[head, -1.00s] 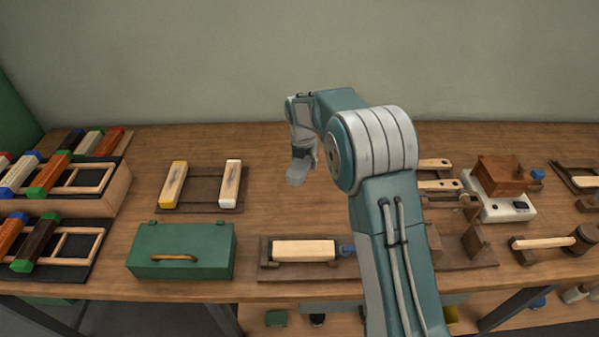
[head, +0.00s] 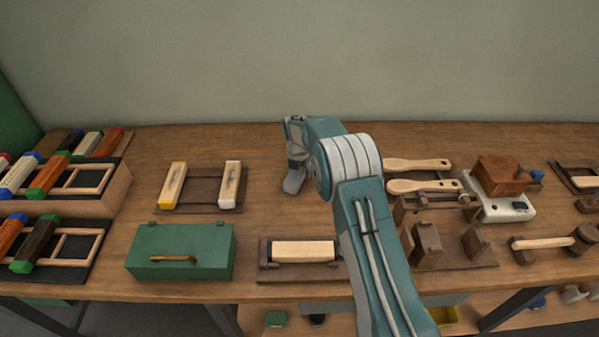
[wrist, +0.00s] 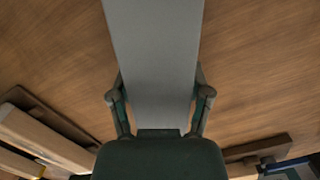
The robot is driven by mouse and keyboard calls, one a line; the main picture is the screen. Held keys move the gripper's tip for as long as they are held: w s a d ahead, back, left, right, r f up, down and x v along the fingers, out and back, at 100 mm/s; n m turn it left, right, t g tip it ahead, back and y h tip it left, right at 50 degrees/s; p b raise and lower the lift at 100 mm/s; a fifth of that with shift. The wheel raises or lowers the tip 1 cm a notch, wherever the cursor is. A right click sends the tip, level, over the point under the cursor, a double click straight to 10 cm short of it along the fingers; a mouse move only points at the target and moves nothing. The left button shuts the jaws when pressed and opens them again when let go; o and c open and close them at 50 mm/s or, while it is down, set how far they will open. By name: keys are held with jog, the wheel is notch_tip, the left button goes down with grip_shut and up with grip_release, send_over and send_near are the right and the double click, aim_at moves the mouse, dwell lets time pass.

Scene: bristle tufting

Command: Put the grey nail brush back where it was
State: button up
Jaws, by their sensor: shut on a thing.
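The grey nail brush (head: 293,184) hangs below my gripper (head: 297,164), over the bare middle of the bench. In the wrist view the brush (wrist: 152,55) is a long flat grey block, held between the two fingers of my gripper (wrist: 160,102). Its bristle side is hidden. To its left in the head view lies a dark wooden rack (head: 202,204) with a yellow-ended block (head: 173,185) and a white-ended block (head: 230,185); a gap lies between them.
A green box (head: 180,240) stands in front of that rack. A wooden fixture with a pale block (head: 303,250) is near the front edge, partly behind my arm. Block racks (head: 75,245) fill the left end. Wooden paddles (head: 418,164) and a white scale (head: 510,208) stand right.

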jog(key=o, duration=1.1)
